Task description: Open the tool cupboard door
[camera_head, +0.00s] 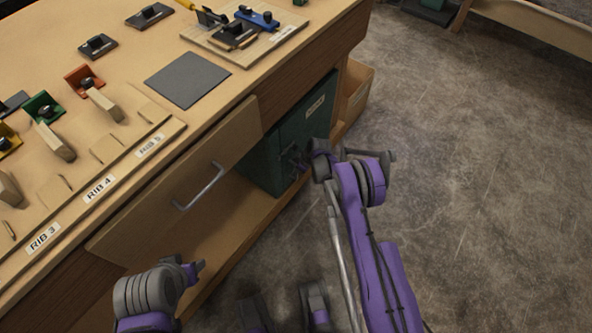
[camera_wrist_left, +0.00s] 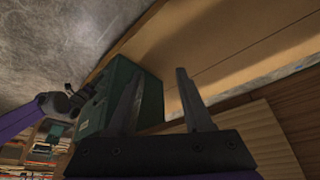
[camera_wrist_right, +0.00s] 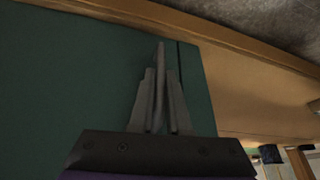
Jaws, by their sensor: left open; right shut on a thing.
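The tool cupboard is a dark green cabinet (camera_head: 315,118) under the workbench, with a white label high on its front. My right gripper (camera_head: 297,163) is at the green front, shut on what looks like a slim grey handle. In the right wrist view the right gripper's fingers (camera_wrist_right: 160,85) close together against the green door (camera_wrist_right: 75,85), and a narrow dark line runs near the door's edge. I cannot tell whether the door is ajar. My left gripper (camera_head: 199,267) is open and empty near the bench front. The cupboard also shows in the left wrist view (camera_wrist_left: 150,100).
A wooden panel with a silver bar handle (camera_head: 202,187) is left of the cupboard. The bench top (camera_head: 215,85) carries labelled rib holders and a grey mat (camera_head: 187,80). A cardboard-coloured box (camera_head: 357,92) stands beyond the cupboard. The concrete floor (camera_head: 480,190) to the right is clear.

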